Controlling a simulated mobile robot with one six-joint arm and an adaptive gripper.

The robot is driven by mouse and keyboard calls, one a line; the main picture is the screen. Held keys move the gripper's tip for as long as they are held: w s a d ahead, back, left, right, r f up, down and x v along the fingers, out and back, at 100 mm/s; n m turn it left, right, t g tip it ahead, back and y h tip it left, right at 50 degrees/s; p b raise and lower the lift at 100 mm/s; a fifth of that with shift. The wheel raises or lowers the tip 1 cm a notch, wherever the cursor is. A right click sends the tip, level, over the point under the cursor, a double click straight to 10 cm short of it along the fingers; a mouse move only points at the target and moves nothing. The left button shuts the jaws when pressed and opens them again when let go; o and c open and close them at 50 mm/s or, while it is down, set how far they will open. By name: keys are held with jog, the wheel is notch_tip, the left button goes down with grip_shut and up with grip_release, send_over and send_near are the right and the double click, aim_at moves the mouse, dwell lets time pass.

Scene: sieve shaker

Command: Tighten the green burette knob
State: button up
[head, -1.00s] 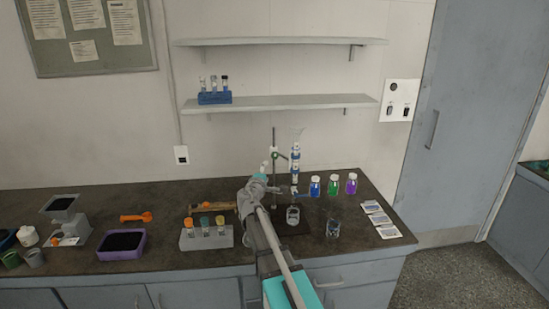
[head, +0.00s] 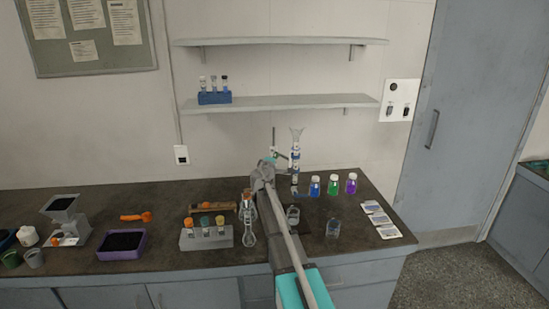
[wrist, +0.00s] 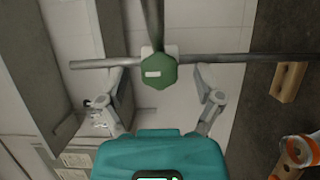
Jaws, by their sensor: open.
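The green burette knob (wrist: 158,74) is a hexagonal knob with a pale mark, in the upper middle of the wrist view where a dark rod and a grey bar cross. My gripper (wrist: 160,80) is open, with one finger on each side of the knob and a clear gap on both sides. In the head view my gripper (head: 266,168) is beside the burette stand, left of the burette (head: 295,158). The knob cannot be made out clearly in the head view, as my arm hides part of the stand.
Blue (head: 315,187), green (head: 333,186) and purple (head: 351,184) bottles stand right of the burette. Glass beakers (head: 292,216) stand in front, flasks (head: 248,222) left of my arm. A grey block with orange- and green-capped vials (head: 207,238) is further left.

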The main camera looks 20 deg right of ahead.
jog(key=shift+w+d, duration=0.2)
jog(key=shift+w, duration=0.05)
jog(key=c, duration=1.2)
jog(key=shift+o, duration=0.2)
jog(key=shift+r+m+y+p, duration=0.2)
jog(key=shift+m+y+p, duration=0.2)
jog(key=shift+m+p, duration=0.4)
jog(key=shift+f+m+g+y+p, duration=0.15)
jog(key=shift+m+g+y+p, duration=0.4)
jog(key=shift+m, duration=0.55)
jog(key=o, duration=1.2)
jog(key=shift+c, duration=0.2)
jog(key=shift+f, duration=0.1)
